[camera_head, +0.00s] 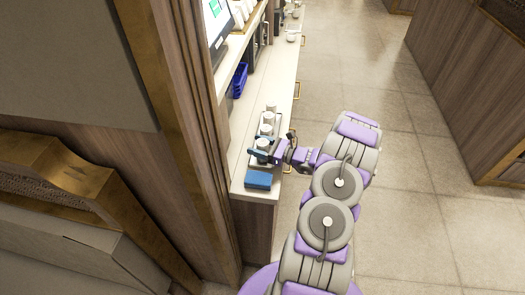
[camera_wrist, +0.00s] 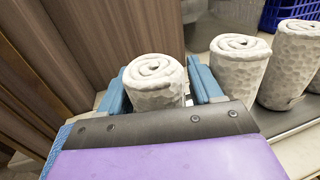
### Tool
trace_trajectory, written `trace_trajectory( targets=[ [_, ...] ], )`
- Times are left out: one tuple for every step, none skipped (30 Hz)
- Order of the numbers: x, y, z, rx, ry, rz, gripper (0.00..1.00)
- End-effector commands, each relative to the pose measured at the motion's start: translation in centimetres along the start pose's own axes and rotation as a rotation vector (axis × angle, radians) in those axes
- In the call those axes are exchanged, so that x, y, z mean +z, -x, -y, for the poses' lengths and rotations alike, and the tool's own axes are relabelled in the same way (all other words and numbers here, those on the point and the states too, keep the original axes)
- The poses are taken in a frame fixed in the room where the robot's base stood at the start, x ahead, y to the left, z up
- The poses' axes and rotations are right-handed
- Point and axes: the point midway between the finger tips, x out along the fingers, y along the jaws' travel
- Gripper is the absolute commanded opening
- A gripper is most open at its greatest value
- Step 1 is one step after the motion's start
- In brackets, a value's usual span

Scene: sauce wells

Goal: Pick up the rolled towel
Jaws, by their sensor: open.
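A white rolled towel (camera_wrist: 155,82) stands upright between the two blue fingers of my gripper (camera_wrist: 160,92) in the wrist view. The fingers are open, one on each side of it; I cannot tell whether either touches it. Its lower part is hidden behind the gripper body. In the head view my gripper (camera_head: 260,155) is at the near end of the towel row on the counter.
A blue block-like item (camera_head: 258,180) lies on the white counter (camera_head: 236,186) near its front end. A blue basket (camera_head: 239,80) and a monitor (camera_head: 217,22) are farther back. A wooden wall (camera_wrist: 95,40) rises close on the left.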

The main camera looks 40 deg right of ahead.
Motion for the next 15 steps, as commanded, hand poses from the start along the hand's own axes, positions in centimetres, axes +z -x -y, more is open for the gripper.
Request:
trace_trajectory(
  targets=[
    [0.01, 0.02, 0.01, 0.0, 0.0, 0.0, 0.65],
    [0.0, 0.02, 0.01, 0.0, 0.0, 0.0, 0.65],
    [0.01, 0.02, 0.02, 0.0, 0.0, 0.0, 0.61],
    [0.0, 0.03, 0.01, 0.0, 0.0, 0.0, 0.58],
    [0.0, 0.03, 0.02, 0.0, 0.0, 0.0, 0.55],
    [0.0, 0.03, 0.02, 0.0, 0.0, 0.0, 0.51],
    [0.0, 0.03, 0.02, 0.0, 0.0, 0.0, 0.48],
    [0.0, 0.03, 0.02, 0.0, 0.0, 0.0, 0.46],
    [0.0, 0.03, 0.02, 0.0, 0.0, 0.0, 0.42],
    [0.0, 0.03, 0.01, 0.0, 0.0, 0.0, 0.39],
    [0.0, 0.04, 0.02, 0.0, 0.0, 0.0, 0.36],
    [0.0, 0.04, 0.02, 0.0, 0.0, 0.0, 0.32],
    [0.0, 0.04, 0.02, 0.0, 0.0, 0.0, 0.29],
    [0.0, 0.04, 0.02, 0.0, 0.0, 0.0, 0.26],
    [0.0, 0.04, 0.02, 0.0, 0.0, 0.0, 0.26]
  ],
)
